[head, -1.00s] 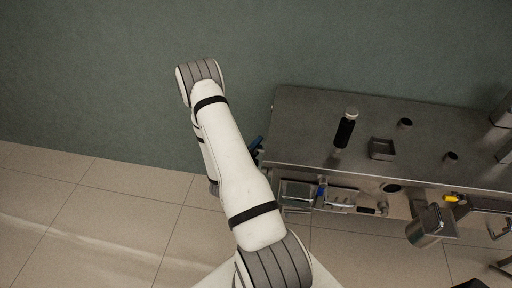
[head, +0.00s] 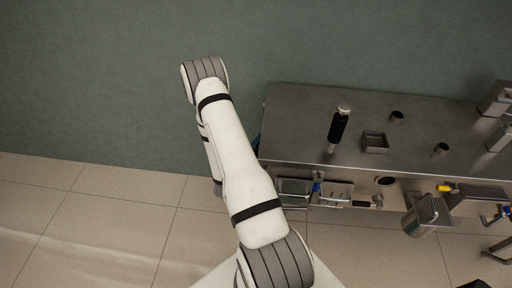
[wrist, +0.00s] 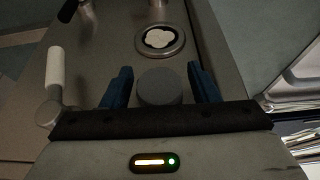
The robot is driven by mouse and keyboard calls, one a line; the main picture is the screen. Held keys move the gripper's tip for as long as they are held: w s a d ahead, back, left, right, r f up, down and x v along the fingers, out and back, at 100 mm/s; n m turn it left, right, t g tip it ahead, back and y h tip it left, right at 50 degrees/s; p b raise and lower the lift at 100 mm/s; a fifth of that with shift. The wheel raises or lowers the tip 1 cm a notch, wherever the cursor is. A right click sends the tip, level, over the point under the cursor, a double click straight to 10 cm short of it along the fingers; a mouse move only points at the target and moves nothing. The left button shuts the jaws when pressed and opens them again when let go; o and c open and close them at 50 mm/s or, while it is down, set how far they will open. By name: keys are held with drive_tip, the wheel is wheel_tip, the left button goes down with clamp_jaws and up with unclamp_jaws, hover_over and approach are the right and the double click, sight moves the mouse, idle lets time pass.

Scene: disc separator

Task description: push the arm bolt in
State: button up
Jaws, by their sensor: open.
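In the wrist view, my gripper (wrist: 159,69) is open, with one blue finger on each side of a grey round-ended piece (wrist: 160,87). I cannot tell whether this piece is the arm bolt or whether the fingers touch it. A lever with a white grip (wrist: 55,70) stands left of the fingers. A round port (wrist: 160,40) with white discs in it lies beyond the fingertips. In the head view, my arm hides nearly all of the gripper near the left end of the metal bench (head: 300,110). I cannot pick out the arm bolt for certain there.
On the bench are a black-handled tool (head: 338,127) and a small square tray (head: 375,142). Along its front are a metal cup (head: 421,216), a yellow-tipped part (head: 444,188) and several fittings. Tiled floor (head: 90,230) lies open at the left.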

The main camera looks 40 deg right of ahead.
drive_tip(key=shift+a, duration=0.15)
drive_tip(key=v, duration=0.7)
drive_tip(key=shift+a+b, duration=0.25)
drive_tip(key=shift+b, duration=0.2)
drive_tip(key=shift+s, duration=0.1)
